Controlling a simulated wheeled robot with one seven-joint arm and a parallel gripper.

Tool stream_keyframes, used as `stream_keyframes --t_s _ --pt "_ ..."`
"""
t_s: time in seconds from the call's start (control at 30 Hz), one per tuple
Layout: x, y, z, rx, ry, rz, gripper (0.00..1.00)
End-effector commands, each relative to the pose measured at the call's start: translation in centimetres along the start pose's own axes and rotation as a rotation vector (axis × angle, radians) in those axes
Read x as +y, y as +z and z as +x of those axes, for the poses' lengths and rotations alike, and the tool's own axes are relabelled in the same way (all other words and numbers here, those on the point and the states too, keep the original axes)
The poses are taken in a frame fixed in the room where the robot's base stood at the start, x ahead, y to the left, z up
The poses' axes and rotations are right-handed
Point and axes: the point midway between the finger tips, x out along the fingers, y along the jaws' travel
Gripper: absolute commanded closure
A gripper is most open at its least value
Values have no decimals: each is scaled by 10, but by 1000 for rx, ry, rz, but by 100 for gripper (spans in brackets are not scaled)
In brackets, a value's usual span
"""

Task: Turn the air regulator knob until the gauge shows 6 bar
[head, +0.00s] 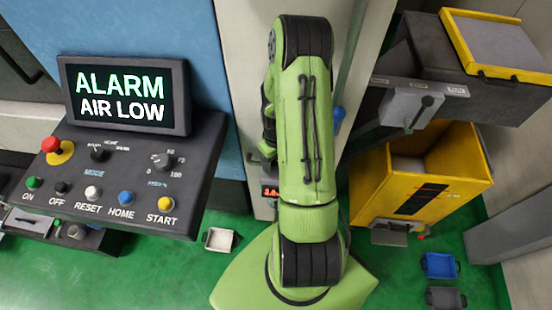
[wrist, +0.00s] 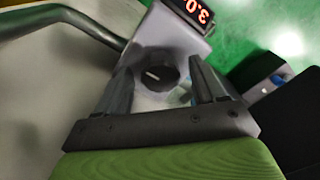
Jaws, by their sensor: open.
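The regulator knob (wrist: 155,73) is dark and round with a pale pointer mark, on a light grey housing in the wrist view. My gripper (wrist: 160,67) is open, with one finger on each side of the knob. I cannot tell whether either finger touches it. The gauge (wrist: 189,10) is a small display with red digits that appear to read 3.0, turned in this view. It also shows in the head view (head: 270,191), partly cut off by my green arm. The knob and my gripper are hidden behind my arm in the head view.
A control panel (head: 130,180) stands at left; its screen (head: 124,97) reads "ALARM AIR LOW". A curved grey pipe (wrist: 75,18) runs beside the housing. A yellow bin (head: 455,165) stands at right. A small white tray (head: 220,240) lies on the green floor.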

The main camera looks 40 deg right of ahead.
Motion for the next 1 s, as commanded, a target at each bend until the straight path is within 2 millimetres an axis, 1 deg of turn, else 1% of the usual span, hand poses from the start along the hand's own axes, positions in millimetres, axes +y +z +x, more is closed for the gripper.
stream_keyframes --t_s 0.13,0.17,0.5,0.53,0.77,1.0 --pt "0 0 0 0 0 0 30" --pt "0 0 0 0 0 0 32" --pt "0 0 -1 0 0 0 84" --pt "0 0 -1 0 0 0 86" --pt "0 0 0 1 0 21 86" --pt "0 -1 0 2 2 132 86"
